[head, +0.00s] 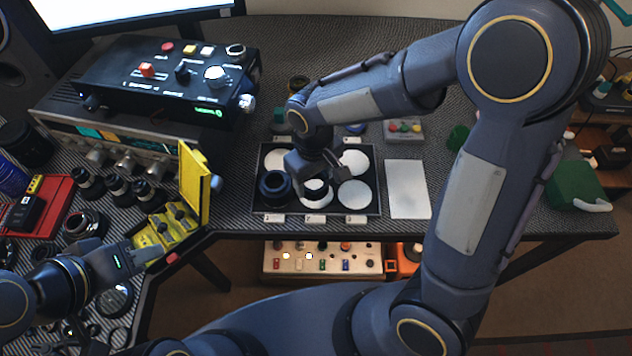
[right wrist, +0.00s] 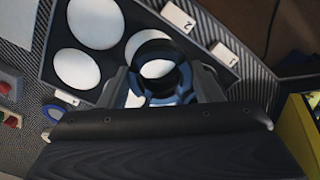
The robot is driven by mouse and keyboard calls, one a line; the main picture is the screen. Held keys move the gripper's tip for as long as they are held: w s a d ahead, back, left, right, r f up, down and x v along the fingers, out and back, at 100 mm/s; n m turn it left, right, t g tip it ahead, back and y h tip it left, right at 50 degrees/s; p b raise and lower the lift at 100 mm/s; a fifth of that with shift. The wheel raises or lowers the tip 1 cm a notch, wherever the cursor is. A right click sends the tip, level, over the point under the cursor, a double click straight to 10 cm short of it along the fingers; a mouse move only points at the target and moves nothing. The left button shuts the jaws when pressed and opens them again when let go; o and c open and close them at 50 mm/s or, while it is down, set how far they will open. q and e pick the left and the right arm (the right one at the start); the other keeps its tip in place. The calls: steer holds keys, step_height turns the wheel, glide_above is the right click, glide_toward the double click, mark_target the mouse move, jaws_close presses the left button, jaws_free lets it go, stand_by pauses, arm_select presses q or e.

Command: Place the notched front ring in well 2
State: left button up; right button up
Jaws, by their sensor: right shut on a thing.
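The dark notched front ring (right wrist: 157,62) is between the fingers of my right gripper (right wrist: 165,88), which is shut on it. White shows through its opening. In the head view, the ring (head: 315,196) is over the middle front well, beside card 2 (right wrist: 224,53). I cannot tell whether it touches the well floor. The black tray (head: 378,208) has round white-floored wells. Another black ring-shaped part (head: 273,188) sits in the front left well. My left gripper (head: 146,254) is beside the yellow stand, away from the tray; its opening is unclear.
The yellow stand (head: 196,190) with an upright panel is left of the tray. A white pad (head: 408,188) lies to its right. A black control box (head: 165,75) stands behind left. Several lens parts (head: 118,188) are at the left. The table's front edge is close to the tray.

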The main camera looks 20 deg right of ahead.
steer(key=shift+w+d+f, duration=0.3)
steer(key=shift+w+f, duration=0.25)
steer(key=shift+f, duration=0.2)
steer(key=shift+w+d+f, duration=0.1)
steer(key=shift+w+f, duration=0.1)
steer(key=shift+f, duration=0.8)
steer(key=shift+w+d+f, duration=0.1)
steer(key=shift+w+f, duration=0.05)
steer(key=shift+f, duration=0.85)
steer(key=shift+f+b, duration=0.25)
steer(key=shift+b, duration=0.15)
steer(key=o, duration=1.3)
steer(key=shift+r, duration=0.1)
